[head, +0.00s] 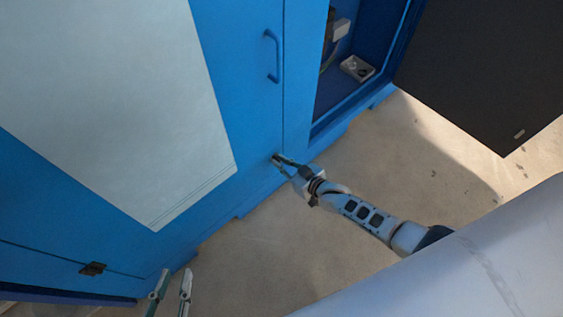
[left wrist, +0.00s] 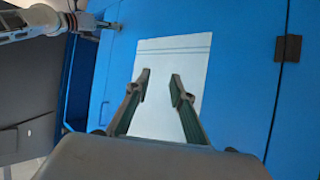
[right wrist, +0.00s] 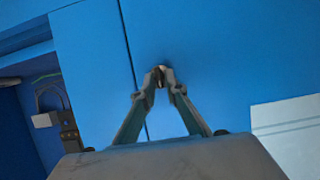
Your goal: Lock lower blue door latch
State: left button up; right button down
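The lower latch (head: 276,159) is a small dark piece on the blue door (head: 238,70), near its lower right edge. My right gripper (head: 279,161) reaches it from the right. In the right wrist view, the right gripper's fingertips (right wrist: 160,74) nearly meet at the latch and close on it, hiding most of it; its exact angle cannot be told. My left gripper (head: 173,281) is at the bottom of the head view, away from the latch. In the left wrist view, the left gripper (left wrist: 161,82) is open and empty in front of a pale panel.
A blue handle (head: 270,56) stands above the latch. A pale panel (head: 120,110) covers much of the blue front. To the right is an open compartment (head: 345,85) with a dark open door (head: 480,70). A dark hinge (head: 92,268) sits at lower left. The concrete floor (head: 290,245) is clear.

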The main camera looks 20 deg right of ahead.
pick_arm(q)
jog(key=shift+f, duration=0.2)
jog(key=s+d+n+t+h+b, duration=0.1)
jog(key=d+n+b, duration=0.7)
jog(key=d+b, duration=0.1)
jog(key=shift+s+r+n+h, duration=0.2)
jog(key=shift+n+h, duration=0.1)
jog(key=shift+n, duration=0.1)
pick_arm(e)
jog(key=shift+w+d+f+m+t+y, duration=0.1)
jog(key=shift+d+f+m+y, duration=0.1)
jog(key=shift+m+y, duration=1.55)
jog(key=shift+d+f+m+t+y, duration=0.15)
jog(key=shift+m+y, duration=0.55)
jog(key=shift+m, duration=2)
jog(key=shift+w+d+f+m+t+y, duration=0.2)
jog(key=shift+m+y, duration=1.05)
jog(key=shift+m, duration=1)
jog(key=shift+s, duration=0.15)
jog(key=c, duration=2.2)
grip_release()
jog(key=v, duration=1.2)
